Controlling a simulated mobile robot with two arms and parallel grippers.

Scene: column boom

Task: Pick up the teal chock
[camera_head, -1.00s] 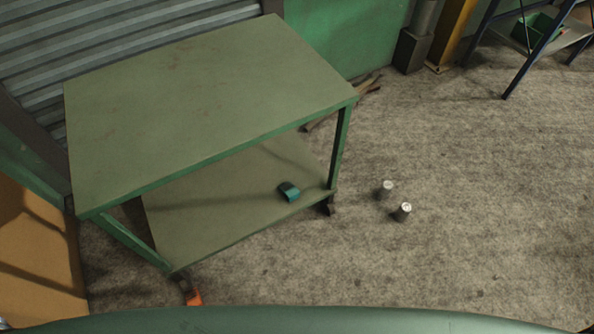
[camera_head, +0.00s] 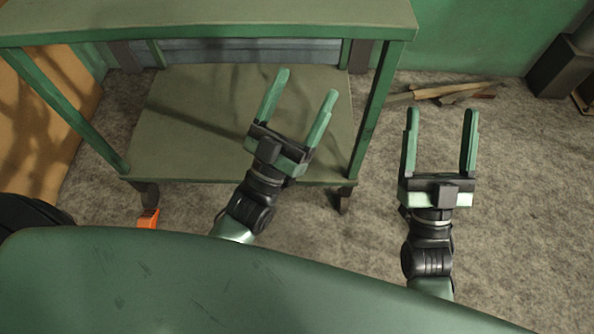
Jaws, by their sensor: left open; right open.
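The teal chock does not show in the head view now; my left gripper and its wrist cover part of the shelf where it may lie. The green cart's lower shelf (camera_head: 190,120) is otherwise bare where I see it. My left gripper (camera_head: 308,83) is open, in front of the right part of this shelf, fingers pointing up and slightly right in the picture. Nothing shows between its fingers. My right gripper (camera_head: 442,112) is open and empty, right of the cart over the floor, fingers pointing up in the picture.
The cart's top (camera_head: 200,15) overhangs the lower shelf. Its right front leg (camera_head: 372,115) stands between my grippers. An orange part (camera_head: 148,219) is by the left front caster. Wooden scraps (camera_head: 450,91) lie by the wall. Floor at right (camera_head: 540,190) is clear.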

